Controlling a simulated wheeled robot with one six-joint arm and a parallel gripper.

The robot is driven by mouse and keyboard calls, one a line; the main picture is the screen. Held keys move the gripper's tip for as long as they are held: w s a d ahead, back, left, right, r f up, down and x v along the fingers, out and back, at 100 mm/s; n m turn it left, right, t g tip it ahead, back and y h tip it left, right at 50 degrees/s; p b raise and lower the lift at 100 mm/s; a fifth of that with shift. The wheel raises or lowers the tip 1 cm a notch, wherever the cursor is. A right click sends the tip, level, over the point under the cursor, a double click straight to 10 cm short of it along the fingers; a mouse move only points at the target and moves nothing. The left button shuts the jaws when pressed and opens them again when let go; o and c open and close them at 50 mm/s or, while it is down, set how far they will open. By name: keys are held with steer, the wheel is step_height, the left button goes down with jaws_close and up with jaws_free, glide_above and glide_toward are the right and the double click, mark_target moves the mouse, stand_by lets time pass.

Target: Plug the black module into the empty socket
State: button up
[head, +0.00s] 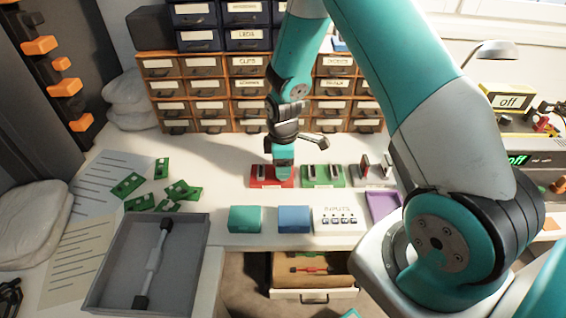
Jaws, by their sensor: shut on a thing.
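My gripper (284,170) points down at the red base (258,183) on the white worktop. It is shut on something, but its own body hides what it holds. I cannot make out the black module anywhere. The red base has a small upright grey part left of my gripper. I cannot tell whether the gripper or its load touches the base. A green base (323,184) and a grey base (371,183) stand to the right, each with upright parts. Which socket is empty is too small to tell.
Teal (245,219) and blue (294,219) blocks and a white inputs panel (338,227) stand in front. A grey tray (105,265) holds a long dark-ended part. Green boards (177,190) lie left. Labelled drawers (210,91) stand behind. An open drawer (313,292) juts out below.

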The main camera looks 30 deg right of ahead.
steer(key=o, duration=1.2)
step_height(320, 180, up, 17)
steer(key=shift+r, duration=0.2)
